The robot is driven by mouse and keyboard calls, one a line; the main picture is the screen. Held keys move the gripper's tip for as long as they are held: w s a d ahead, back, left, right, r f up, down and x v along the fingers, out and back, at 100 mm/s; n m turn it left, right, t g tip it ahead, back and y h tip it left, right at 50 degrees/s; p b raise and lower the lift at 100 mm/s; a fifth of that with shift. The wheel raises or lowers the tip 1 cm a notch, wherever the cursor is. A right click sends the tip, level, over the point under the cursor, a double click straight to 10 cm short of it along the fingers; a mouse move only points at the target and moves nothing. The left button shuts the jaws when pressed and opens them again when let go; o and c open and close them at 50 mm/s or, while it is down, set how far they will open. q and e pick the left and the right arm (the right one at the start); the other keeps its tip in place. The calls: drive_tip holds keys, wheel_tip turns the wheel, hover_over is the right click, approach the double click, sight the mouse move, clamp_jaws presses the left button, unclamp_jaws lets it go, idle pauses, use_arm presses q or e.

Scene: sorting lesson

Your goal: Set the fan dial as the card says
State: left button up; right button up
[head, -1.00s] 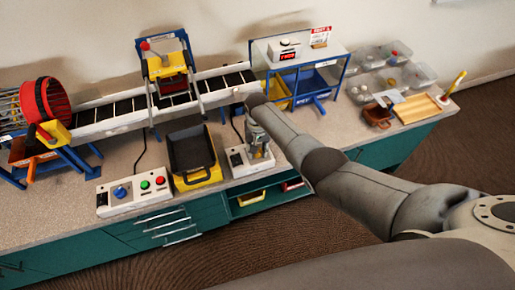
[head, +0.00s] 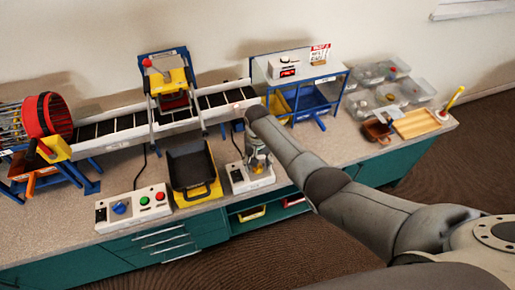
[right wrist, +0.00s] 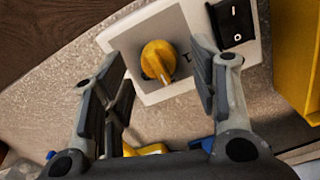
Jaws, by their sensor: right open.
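The yellow dial (right wrist: 158,60) sits on a white control box (right wrist: 120,38) beside a black rocker switch (right wrist: 233,20). Its pointed end faces down and slightly right in the right wrist view. My right gripper (right wrist: 160,55) is open, its fingers on either side of the dial with gaps showing. In the head view, my right gripper (head: 258,162) points down over the white box (head: 238,181) and hides the dial. My left gripper is not in view.
Left of my gripper are a black-and-yellow bin (head: 192,168) and another box with a blue dial (head: 121,207) and green and red buttons. A conveyor (head: 115,128) runs behind. Clear trays (head: 400,88) and a wooden board (head: 417,123) lie at the right.

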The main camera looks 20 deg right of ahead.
wheel_tip(320, 180, up, 10)
drive_tip(key=shift+r, duration=0.15)
idle(0.6)
drive_tip(key=s+f+n+t, duration=0.1)
drive_tip(key=s+f, duration=0.2)
drive_tip(key=s, duration=0.6)
drive_tip(key=s+f+n+t, duration=0.1)
drive_tip(key=s+f+n, duration=0.15)
drive_tip(key=s, duration=0.55)
drive_tip(key=s+d+r+n+t, duration=0.1)
drive_tip(key=s+d+r, duration=0.15)
drive_tip(key=s, duration=0.55)
drive_tip(key=s+d+r+t, duration=0.1)
drive_tip(key=s+r, duration=0.3)
drive_tip(key=s, duration=0.3)
wheel_tip(320, 180, down, 27)
drive_tip(key=s+g+b, duration=0.1)
drive_tip(key=s+g, duration=0.1)
drive_tip(key=s+d+f+g+b, duration=0.1)
drive_tip(key=s+d+f, duration=0.2)
drive_tip(key=s+f, duration=1.4)
drive_tip(key=shift+f+b, duration=0.3)
drive_tip(key=shift+f, duration=0.2)
